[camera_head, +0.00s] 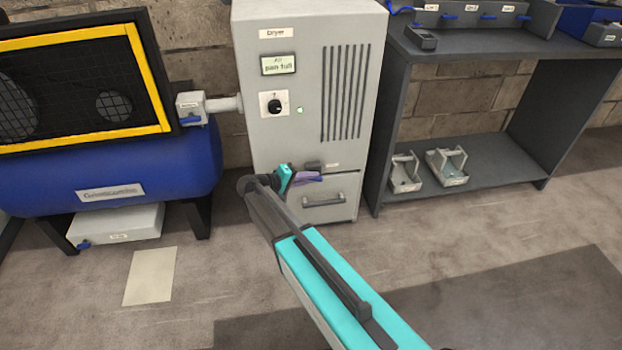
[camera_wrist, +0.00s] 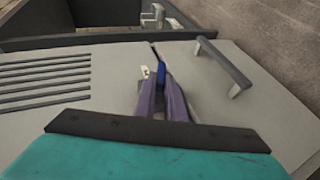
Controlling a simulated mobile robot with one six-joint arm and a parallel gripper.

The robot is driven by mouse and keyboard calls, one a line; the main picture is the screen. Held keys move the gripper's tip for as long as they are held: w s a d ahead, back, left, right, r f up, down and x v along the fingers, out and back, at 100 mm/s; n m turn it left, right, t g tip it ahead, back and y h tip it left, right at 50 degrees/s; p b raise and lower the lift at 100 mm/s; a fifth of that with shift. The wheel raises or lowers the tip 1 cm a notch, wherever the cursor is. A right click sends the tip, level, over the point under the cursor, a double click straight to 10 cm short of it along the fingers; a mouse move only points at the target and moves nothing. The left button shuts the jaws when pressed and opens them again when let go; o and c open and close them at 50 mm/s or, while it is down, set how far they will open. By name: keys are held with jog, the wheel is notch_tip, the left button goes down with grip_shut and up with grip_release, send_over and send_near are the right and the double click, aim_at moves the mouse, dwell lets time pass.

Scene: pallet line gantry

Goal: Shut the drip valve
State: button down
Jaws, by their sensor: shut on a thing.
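The drip valve's blue handle (camera_wrist: 161,72) shows in the wrist view at the seam of the dryer's grey front, beside a small white tag (camera_wrist: 145,72). My gripper (camera_wrist: 162,82) has its purple fingers on either side of this handle and is shut on it. The fingers hide part of the handle, so its exact angle is hard to tell. In the head view my gripper (camera_head: 308,177) is at the lower front of the dryer (camera_head: 300,130), just above its drawer. The valve itself is mostly hidden there.
The drawer handle (camera_head: 323,201) is just below my gripper. The dryer's display (camera_head: 278,65) reads "pan full". A blue compressor tank (camera_head: 110,180) stands left. A dark shelf (camera_head: 480,165) with two grey trays stands right. The floor in front is open.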

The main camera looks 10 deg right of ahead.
jog(key=shift+w+a+f+n+t+h, duration=0.1)
jog(key=shift+f+n+t+h, duration=0.1)
jog(key=shift+h, duration=0.4)
jog(key=shift+a+f+n+t+h, duration=0.1)
jog(key=shift+f+n+t+h, duration=0.1)
jog(key=shift+h, duration=0.4)
jog(key=shift+n+t+h+b, duration=0.3)
jog(key=shift+n+h+b, duration=0.15)
jog(key=shift+h, duration=0.35)
jog(key=shift+d, duration=0.1)
jog(key=c, duration=1.8)
grip_release()
jog(key=p+v, duration=0.2)
jog(key=v, duration=1.2)
jog(key=shift+f+p, duration=0.15)
jog(key=shift+p, duration=0.2)
jog(key=shift+d, duration=0.1)
